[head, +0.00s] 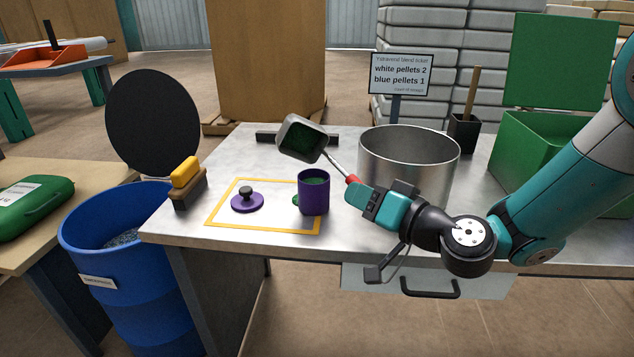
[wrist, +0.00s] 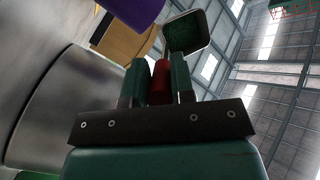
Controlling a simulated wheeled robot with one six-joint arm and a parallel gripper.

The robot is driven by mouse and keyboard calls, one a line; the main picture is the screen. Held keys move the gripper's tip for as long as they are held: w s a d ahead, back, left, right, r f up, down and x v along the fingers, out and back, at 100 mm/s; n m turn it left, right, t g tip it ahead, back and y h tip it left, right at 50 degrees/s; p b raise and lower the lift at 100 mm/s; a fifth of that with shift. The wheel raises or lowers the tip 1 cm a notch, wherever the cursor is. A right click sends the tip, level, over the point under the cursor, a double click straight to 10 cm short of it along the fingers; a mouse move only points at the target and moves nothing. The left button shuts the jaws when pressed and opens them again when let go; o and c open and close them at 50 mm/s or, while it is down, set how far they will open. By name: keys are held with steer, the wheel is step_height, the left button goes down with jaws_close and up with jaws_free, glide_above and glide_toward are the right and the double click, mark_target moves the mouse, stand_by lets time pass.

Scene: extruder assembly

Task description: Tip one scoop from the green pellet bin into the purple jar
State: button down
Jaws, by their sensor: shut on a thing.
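My gripper (head: 358,188) is shut on the red handle of a metal scoop (head: 301,139); the handle also shows between the fingers in the wrist view (wrist: 160,82). The scoop head is above and slightly left of the purple jar (head: 314,197), tilted with its open side toward the head camera. Its inside looks dark green; I cannot tell how much is loose pellets. The jar stands upright, uncovered, with green pellets showing inside. A small green patch (head: 296,199) lies at its left. The green pellet bin (head: 540,145) is at the right, its lid raised.
A large metal pot (head: 408,150) stands right of the jar, behind my gripper. A purple lid (head: 247,203) lies in the yellow outline. A brush (head: 186,185) stands at the table's left edge, beside a blue barrel (head: 140,290). A sign (head: 401,75) lists white 2, blue 1.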

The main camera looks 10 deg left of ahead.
steer(key=shift+f+n+t+y+b, duration=0.4)
steer(key=shift+f+b, duration=0.5)
steer(key=shift+b, duration=2.6)
